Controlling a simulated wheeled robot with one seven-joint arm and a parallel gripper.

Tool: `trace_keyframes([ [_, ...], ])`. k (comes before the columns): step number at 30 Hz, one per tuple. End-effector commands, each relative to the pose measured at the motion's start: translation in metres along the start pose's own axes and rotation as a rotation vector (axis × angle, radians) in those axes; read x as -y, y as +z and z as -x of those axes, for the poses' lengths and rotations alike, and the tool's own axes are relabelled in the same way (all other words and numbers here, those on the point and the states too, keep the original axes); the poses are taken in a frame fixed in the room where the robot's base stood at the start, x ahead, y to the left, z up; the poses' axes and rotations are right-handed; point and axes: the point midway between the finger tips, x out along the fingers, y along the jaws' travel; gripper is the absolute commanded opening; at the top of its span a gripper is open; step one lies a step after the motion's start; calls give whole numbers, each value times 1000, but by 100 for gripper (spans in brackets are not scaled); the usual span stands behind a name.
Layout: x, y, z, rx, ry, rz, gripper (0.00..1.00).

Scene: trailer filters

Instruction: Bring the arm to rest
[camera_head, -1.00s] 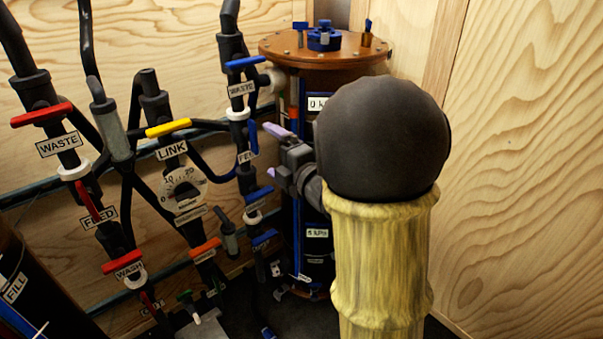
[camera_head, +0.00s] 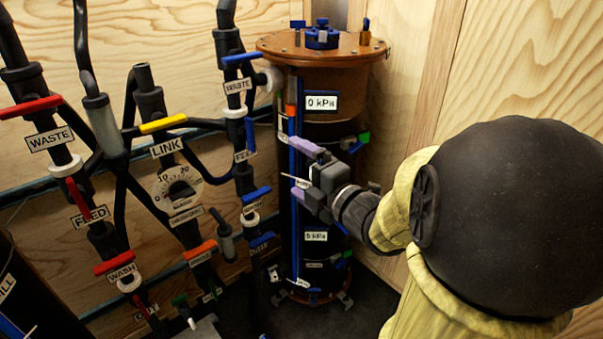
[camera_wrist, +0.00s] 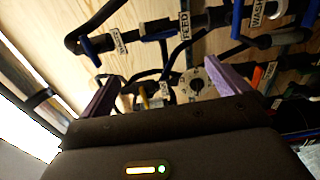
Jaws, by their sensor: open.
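My gripper (camera_head: 298,164) has two purple fingers spread apart with nothing between them. In the head view it is in front of the dark filter cylinder (camera_head: 322,205), at about its middle height; I cannot tell whether it touches it. My arm comes in from the right, with a large dark joint and a yellow sleeve covering the lower right. The wrist view shows the gripper's two purple fingers (camera_wrist: 170,90) apart, with the pipework and a round dial (camera_wrist: 196,84) beyond them.
Black pipework with WASTE (camera_head: 49,139), LINK (camera_head: 166,148) and FEED (camera_head: 89,216) labels and coloured valve handles stands left of the gripper. A round dial (camera_head: 179,190) sits among the pipes. Plywood walls (camera_head: 412,60) close the back and right. Another dark cylinder (camera_head: 14,270) is at the left edge.

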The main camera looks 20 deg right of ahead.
Motion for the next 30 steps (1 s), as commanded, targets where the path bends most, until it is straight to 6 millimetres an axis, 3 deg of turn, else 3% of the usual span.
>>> trace_keyframes([
  [8,1,0,-1,4,-4,-6,100],
  [13,16,6,-7,66,-71,-108,100],
  [23,96,15,-6,423,-370,-649,100],
  [30,156,-13,23,748,-582,-1063,100],
])
